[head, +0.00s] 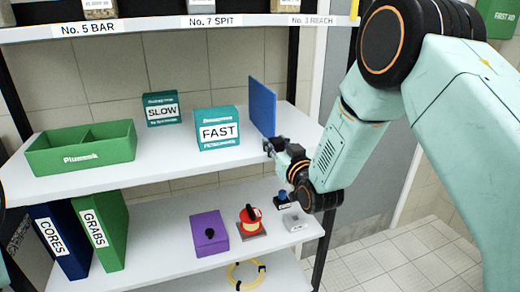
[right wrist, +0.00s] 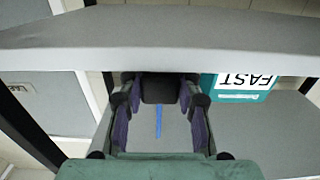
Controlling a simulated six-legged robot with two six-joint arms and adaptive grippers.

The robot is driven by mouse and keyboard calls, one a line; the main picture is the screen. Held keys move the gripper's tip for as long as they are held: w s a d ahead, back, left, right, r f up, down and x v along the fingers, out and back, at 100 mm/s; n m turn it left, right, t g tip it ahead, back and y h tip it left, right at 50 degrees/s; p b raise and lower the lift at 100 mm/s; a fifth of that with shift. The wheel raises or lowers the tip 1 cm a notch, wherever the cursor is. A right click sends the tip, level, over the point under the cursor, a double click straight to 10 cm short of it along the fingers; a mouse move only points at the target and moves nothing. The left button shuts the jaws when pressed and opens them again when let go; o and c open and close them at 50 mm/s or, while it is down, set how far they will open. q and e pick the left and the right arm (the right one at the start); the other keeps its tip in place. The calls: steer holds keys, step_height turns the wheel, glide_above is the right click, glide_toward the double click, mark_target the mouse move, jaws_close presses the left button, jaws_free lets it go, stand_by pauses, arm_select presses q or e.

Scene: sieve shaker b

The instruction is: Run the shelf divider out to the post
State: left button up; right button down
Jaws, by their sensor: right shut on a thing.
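The shelf divider is a thin blue upright panel (head: 262,106) on the right part of the middle shelf (head: 180,165), right of the FAST box. My right gripper (head: 272,147) is shut on it at its lower front edge. In the right wrist view, the divider shows as a narrow blue strip (right wrist: 158,121) between the fingers of my right gripper (right wrist: 158,100). A black post (head: 322,245) stands at the shelf's right end, with bare shelf between it and the divider. My right forearm hides part of that end. My left gripper is out of view.
The teal FAST box (head: 218,128) stands close left of the divider; the SLOW box (head: 161,109) and a green two-compartment bin (head: 80,147) are farther left. The lower shelf holds a purple box (head: 209,233) and a red item (head: 250,220). An upper shelf (head: 150,30) runs overhead.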

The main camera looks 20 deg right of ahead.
mark_target(317, 144)
steer(key=d, duration=1.2)
steer(key=shift+w+d, duration=0.15)
steer(key=shift+w, duration=0.05)
steer(key=c, duration=1.3)
jaws_free()
steer(key=shift+r, duration=0.1)
steer(key=o, duration=0.4)
steer(key=shift+s+r, duration=0.15)
steer(key=shift+s, duration=0.15)
steer(key=shift+w+f, duration=0.2)
steer(key=shift+w, duration=0.05)
steer(key=s, duration=1.2)
steer(key=shift+s+d+r, duration=0.1)
steer(key=shift+s+d, duration=0.05)
steer(key=shift+d, duration=0.05)
